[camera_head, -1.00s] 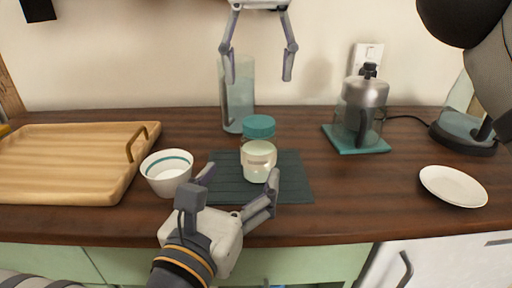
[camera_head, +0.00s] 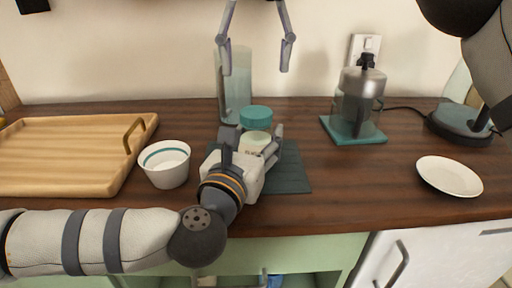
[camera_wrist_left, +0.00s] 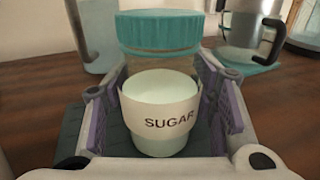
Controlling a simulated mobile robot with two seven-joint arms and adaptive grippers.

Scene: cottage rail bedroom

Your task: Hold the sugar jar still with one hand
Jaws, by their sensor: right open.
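The sugar jar (camera_head: 256,143) stands upright on the dark mat (camera_head: 290,172). It has a teal lid and clear glass around a pale filling. In the left wrist view the jar (camera_wrist_left: 160,117) shows its label "SUGAR" facing me. My left gripper (camera_head: 252,140) is low at the jar, one finger on each side of it. In the left wrist view its purple pads lie close beside the jar; whether both touch is unclear. My right gripper (camera_head: 255,55) is open and empty, above and behind the jar, in front of the tall glass container (camera_head: 236,85).
A white bowl with a teal band (camera_head: 166,166) stands left of my left gripper, beside a wooden tray (camera_head: 60,165). A glass and metal press (camera_head: 358,100) stands on a teal mat at right. A white plate (camera_head: 449,176) lies near the front right edge.

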